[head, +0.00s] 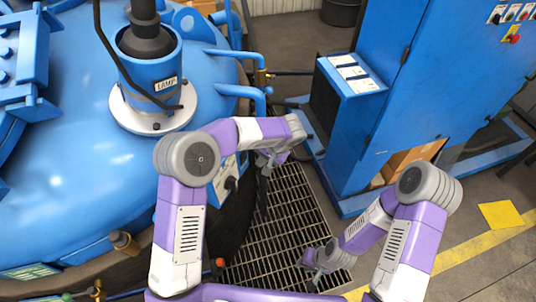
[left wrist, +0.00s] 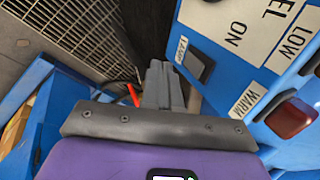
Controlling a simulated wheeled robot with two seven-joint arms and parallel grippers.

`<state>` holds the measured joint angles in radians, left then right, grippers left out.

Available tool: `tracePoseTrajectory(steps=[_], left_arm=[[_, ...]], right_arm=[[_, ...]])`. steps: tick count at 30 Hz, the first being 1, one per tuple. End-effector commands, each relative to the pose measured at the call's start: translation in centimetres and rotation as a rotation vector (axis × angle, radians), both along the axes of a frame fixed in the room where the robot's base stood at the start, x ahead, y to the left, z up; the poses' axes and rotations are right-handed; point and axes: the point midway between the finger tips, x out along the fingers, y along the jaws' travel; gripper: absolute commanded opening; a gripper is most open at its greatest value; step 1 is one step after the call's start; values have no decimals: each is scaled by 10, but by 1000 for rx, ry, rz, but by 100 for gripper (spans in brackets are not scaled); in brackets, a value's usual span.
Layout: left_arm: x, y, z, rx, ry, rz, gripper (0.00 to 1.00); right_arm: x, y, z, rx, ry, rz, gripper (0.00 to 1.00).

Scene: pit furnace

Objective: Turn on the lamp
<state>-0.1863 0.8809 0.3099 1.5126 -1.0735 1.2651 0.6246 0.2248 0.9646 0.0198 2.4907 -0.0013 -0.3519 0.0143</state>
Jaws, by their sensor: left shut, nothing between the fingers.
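The lamp fixture (head: 158,75), a blue cylinder on a white flange marked LAMP, stands on the blue vessel. In the left wrist view a dark rocker switch (left wrist: 198,65) sits beside a small LAMP label (left wrist: 181,50) on the blue control panel (left wrist: 222,75). My left gripper (head: 266,168) is beside that panel. Its fingers (left wrist: 162,70) are shut and empty, with the tips just left of the switch; I cannot tell whether they touch the panel. My right gripper (head: 312,277) hangs low over the floor grating, its jaws too small to read.
The panel also carries labels and a red-brown indicator (left wrist: 290,118) near WARM. A blue cabinet (head: 415,80) stands at right. Floor grating (head: 285,215) lies between vessel and cabinet. Blue pipes (head: 245,90) stick out of the vessel above my left forearm.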

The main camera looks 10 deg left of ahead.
Motion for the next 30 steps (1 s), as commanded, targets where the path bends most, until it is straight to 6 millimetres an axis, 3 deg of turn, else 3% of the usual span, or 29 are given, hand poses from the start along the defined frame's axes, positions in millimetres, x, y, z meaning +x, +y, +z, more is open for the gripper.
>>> tracePoseTrajectory(steps=[3, 7, 20, 27, 30], left_arm=[[8, 20, 6, -1, -4, 6, 0], [12, 30, 8, -2, -2, 4, 0], [14, 36, 9, -1, -3, 2, 0], [20, 51, 17, -113, 41, 9, 0], [19, 47, 12, -105, 40, 2, 0]], right_arm=[[0, 0, 0, 0, 0, 0, 28], [0, 0, 0, 0, 0, 0, 28], [0, 0, 0, 0, 0, 0, 28], [0, 0, 18, 0, 0, 0, 28], [0, 0, 13, 0, 0, 0, 28]])
